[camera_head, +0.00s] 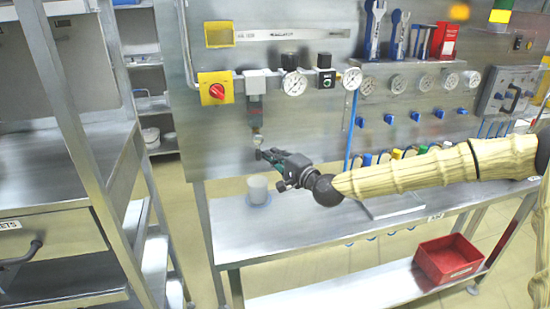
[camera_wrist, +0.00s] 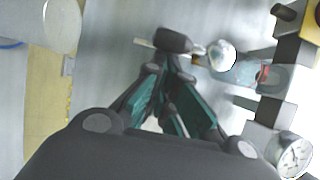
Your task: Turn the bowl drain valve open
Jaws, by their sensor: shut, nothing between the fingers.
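The clear bowl (camera_head: 256,117) hangs under the regulator on the steel panel. It also shows at the right of the wrist view (camera_wrist: 270,77). The drain valve (camera_head: 257,140) is at its lower end, with a pale round fitting (camera_wrist: 222,55) and a dark cylindrical handle (camera_wrist: 172,40) in the wrist view. My gripper (camera_head: 268,157) is just below and right of the bowl. Its fingers are drawn together and empty, and its tips (camera_wrist: 168,74) appear right by the dark handle. I cannot tell whether they touch it. The handle's far side is hidden.
A white cup (camera_head: 258,188) stands on the bench (camera_head: 290,228) below the bowl. A red rotary switch (camera_head: 217,91) and a pressure gauge (camera_head: 294,83) flank the regulator. A red bin (camera_head: 447,260) sits on the lower shelf. A steel rack (camera_head: 85,150) stands at left.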

